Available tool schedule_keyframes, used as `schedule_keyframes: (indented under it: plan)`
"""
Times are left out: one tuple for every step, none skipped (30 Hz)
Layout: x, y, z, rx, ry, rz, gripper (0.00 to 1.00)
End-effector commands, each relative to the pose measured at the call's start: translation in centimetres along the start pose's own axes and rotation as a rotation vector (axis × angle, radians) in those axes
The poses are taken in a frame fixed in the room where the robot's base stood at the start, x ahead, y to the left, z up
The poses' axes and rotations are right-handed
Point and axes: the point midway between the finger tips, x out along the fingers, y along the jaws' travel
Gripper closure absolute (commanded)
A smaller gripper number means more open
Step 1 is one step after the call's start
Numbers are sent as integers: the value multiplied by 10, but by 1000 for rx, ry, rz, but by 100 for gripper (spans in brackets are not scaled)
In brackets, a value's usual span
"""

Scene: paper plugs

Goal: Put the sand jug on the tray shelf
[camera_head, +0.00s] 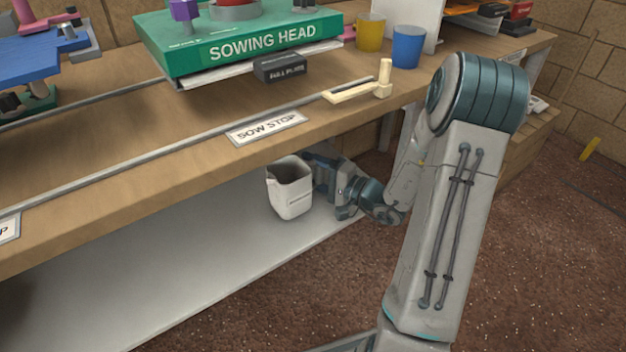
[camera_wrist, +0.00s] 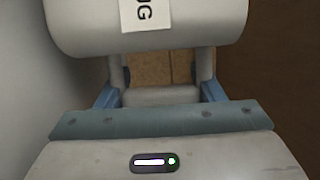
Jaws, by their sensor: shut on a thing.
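The sand jug (camera_head: 290,190) is a white, open-topped vessel with a dark inside. It is upright, under the bench top and over the pale lower shelf (camera_head: 190,260). I cannot tell whether its base touches the shelf. My gripper (camera_head: 318,175) reaches in from the right and is shut on the jug's side. In the wrist view the jug (camera_wrist: 200,30) fills the top, with a label ending in "UG". My gripper's fingers (camera_wrist: 160,90) run up to it on both sides. No label reading tray shelf shows.
The bench top (camera_head: 180,150) overhangs the jug, with a "SOW STOP" label (camera_head: 267,128) on its edge. A green "SOWING HEAD" block (camera_head: 250,45), a yellow cup (camera_head: 370,32) and a blue cup (camera_head: 408,47) stand above. The lower shelf is clear to the left.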

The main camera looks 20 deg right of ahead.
Motion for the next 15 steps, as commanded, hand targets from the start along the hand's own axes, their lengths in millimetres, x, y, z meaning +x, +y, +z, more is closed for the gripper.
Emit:
schedule_keyframes:
  plan:
    - [0, 12, 0, 2, 0, -1, 61]
    - [0, 15, 0, 1, 0, -1, 61]
    - [0, 16, 0, 0, 0, -1, 61]
    - [0, 16, 0, -1, 0, -1, 61]
    - [0, 16, 0, -1, -1, -1, 61]
    - [0, 14, 0, -2, -1, -1, 61]
    - [0, 14, 0, -2, -1, -1, 61]
    - [0, 14, 0, -1, 0, -1, 61]
    - [0, 14, 0, -1, 0, -1, 61]
    - [0, 14, 0, -1, 0, -1, 61]
    - [0, 15, 0, -1, 0, -1, 61]
    - [0, 16, 0, -1, 0, -1, 61]
    - [0, 18, 0, -1, 0, -1, 61]
    - [0, 19, 0, -1, 0, -1, 61]
    - [0, 19, 0, -1, 0, 0, 36]
